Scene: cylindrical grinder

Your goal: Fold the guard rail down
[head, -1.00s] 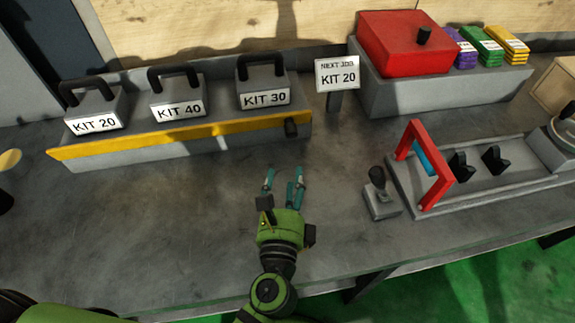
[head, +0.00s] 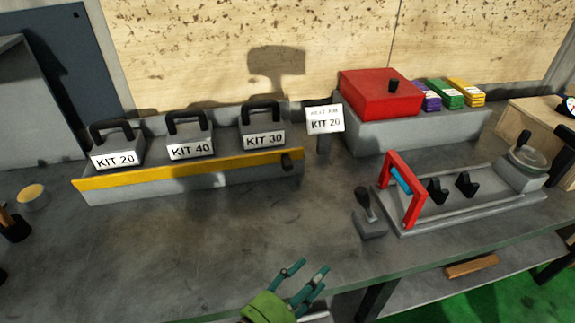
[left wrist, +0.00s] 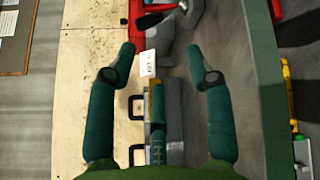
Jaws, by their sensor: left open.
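The guard rail is a long yellow bar (head: 190,168) along the front of the grey kit rack (head: 210,183). My left gripper (head: 312,267) is open and empty near the bench's front edge, well apart from the rail. In the left wrist view its fingers (left wrist: 160,50) are spread, and part of the yellow rail (left wrist: 157,92) shows beyond them. My right gripper is not in view.
A sign reading KIT 20 (head: 325,121) stands right of the rack. Farther right are a red box (head: 380,95), a joystick-like lever (head: 368,210) and a fixture with a red frame (head: 408,205). The bench (head: 200,245) before the rack is clear.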

